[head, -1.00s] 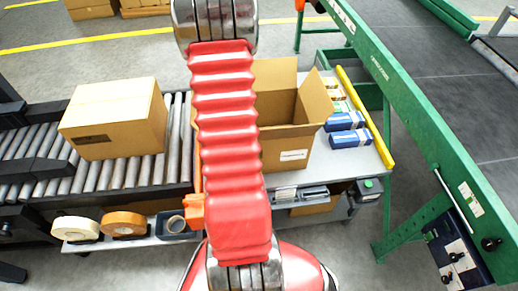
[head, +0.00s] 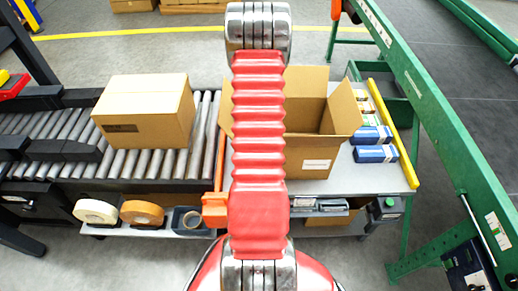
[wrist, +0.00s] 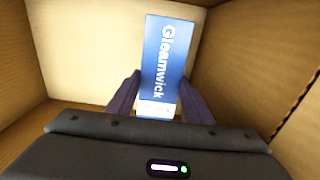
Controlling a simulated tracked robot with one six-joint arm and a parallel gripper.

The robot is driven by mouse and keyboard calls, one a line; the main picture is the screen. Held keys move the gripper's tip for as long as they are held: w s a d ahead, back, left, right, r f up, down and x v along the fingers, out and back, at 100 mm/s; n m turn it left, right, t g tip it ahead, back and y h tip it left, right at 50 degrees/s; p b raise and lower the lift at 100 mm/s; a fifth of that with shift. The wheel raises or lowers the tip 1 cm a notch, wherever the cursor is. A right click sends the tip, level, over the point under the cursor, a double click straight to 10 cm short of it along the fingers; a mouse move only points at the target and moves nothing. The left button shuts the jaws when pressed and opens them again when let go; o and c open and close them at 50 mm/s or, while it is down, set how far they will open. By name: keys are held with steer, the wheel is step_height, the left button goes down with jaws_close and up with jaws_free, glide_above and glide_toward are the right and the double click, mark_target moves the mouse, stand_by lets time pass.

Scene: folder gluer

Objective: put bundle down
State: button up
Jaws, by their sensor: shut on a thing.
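In the wrist view, my gripper (wrist: 159,98) is shut on a blue and white bundle (wrist: 166,58) marked "Gleamwick". Brown cardboard walls of the open carton (wrist: 240,45) surround the bundle. Whether the bundle touches the carton's floor, I cannot tell. In the head view, the open carton (head: 306,155) stands on the table with its flaps spread. My red ribbed arm passes in front of its left part. The gripper and the held bundle are hidden there.
Blue packs (head: 375,154) lie right of the carton, beside a yellow rail (head: 398,140). A closed carton (head: 148,110) sits on the roller conveyor (head: 120,165) at left. Tape rolls (head: 142,213) lie on a lower shelf. A green-framed conveyor (head: 440,120) runs along the right.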

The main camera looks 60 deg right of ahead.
steer(key=shift+f, duration=1.05)
steer(key=shift+f, duration=2)
steer(key=o, duration=1.1)
steer(key=shift+f, duration=0.1)
steer(key=shift+o, duration=0.2)
step_height(320, 180, up, 12)
steer(key=shift+r, duration=0.1)
steer(key=shift+r, duration=0.1)
